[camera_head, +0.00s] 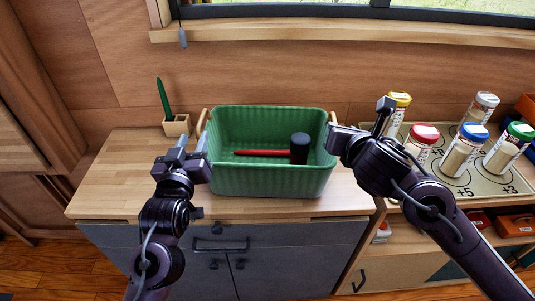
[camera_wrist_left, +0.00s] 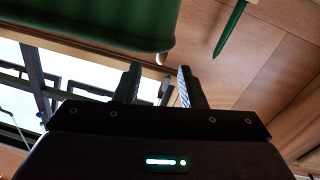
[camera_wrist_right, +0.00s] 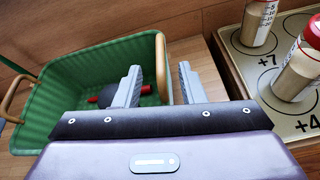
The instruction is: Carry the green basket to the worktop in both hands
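The green ribbed basket (camera_head: 270,182) stands upright on a light wooden counter (camera_head: 105,180) over grey cupboards. A mallet with a red handle (camera_head: 262,153) and dark head (camera_head: 299,148) lies inside it. The basket has a left wooden handle (camera_head: 201,122) and a right wooden handle (camera_wrist_right: 161,66). My left gripper (camera_head: 191,146) is open and empty at the basket's left side; the basket wall (camera_wrist_left: 90,25) shows beyond it in the left wrist view. My right gripper (camera_wrist_right: 158,84) is open, and the right handle appears between its fingers, with gaps on both sides.
A green pencil (camera_head: 164,98) stands in a small wooden holder (camera_head: 176,126) behind the left gripper. Several jars with coloured lids, such as a red one (camera_head: 424,134), stand on a numbered board (camera_head: 490,186) at the right. The counter's left part is clear.

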